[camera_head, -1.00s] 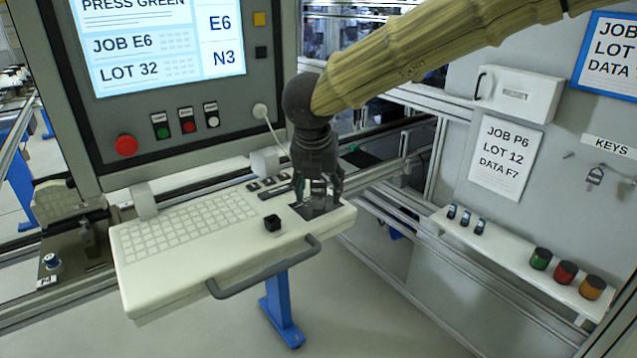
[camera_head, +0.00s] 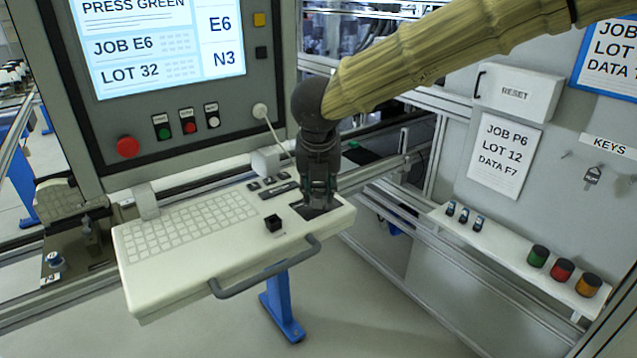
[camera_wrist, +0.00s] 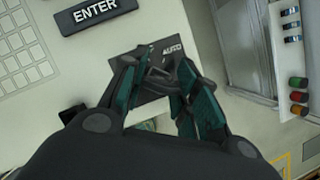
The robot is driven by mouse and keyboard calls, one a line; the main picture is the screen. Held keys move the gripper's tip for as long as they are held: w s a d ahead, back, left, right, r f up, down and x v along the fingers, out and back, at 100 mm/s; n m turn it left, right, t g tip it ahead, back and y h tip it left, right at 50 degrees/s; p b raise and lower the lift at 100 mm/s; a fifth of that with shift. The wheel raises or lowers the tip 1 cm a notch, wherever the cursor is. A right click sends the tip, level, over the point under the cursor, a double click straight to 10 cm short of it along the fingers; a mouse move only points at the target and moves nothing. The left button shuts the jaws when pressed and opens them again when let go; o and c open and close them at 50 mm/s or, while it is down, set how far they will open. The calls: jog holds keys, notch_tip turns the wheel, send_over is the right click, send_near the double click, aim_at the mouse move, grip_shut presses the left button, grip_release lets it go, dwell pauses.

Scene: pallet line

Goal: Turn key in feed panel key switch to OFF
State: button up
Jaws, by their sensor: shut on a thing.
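The feed panel key switch is on a dark plate (camera_head: 301,209) at the right end of the pale keyboard console (camera_head: 165,275). In the wrist view the plate (camera_wrist: 176,46) shows the word AUTO; no OFF mark can be read. My gripper (camera_head: 319,204) points down over this plate. In the wrist view its fingers (camera_wrist: 158,74) are closed together on a small dark piece at the plate, which appears to be the key (camera_wrist: 158,73). The fingers hide most of it, so I cannot tell which position it points to.
The ENTER key (camera_wrist: 97,11) is close to the plate. The screen panel (camera_head: 180,130) stands behind. Another key (camera_head: 591,175) hangs on the right wall.

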jog(key=shift+r+n+y+p, duration=0.1)
jog(key=shift+n+y+p, duration=0.5)
jog(key=shift+n+p, duration=1.2)
jog(key=shift+n+g+y+p, duration=0.4)
jog(key=shift+n+p, duration=0.9)
jog(key=shift+p, duration=1.55)
jog(key=o, duration=1.5)
jog(key=shift+o, duration=0.2)
jog(key=shift+r+p, duration=0.7)
jog(key=shift+r, duration=2.75)
jog(key=shift+f, duration=0.1)
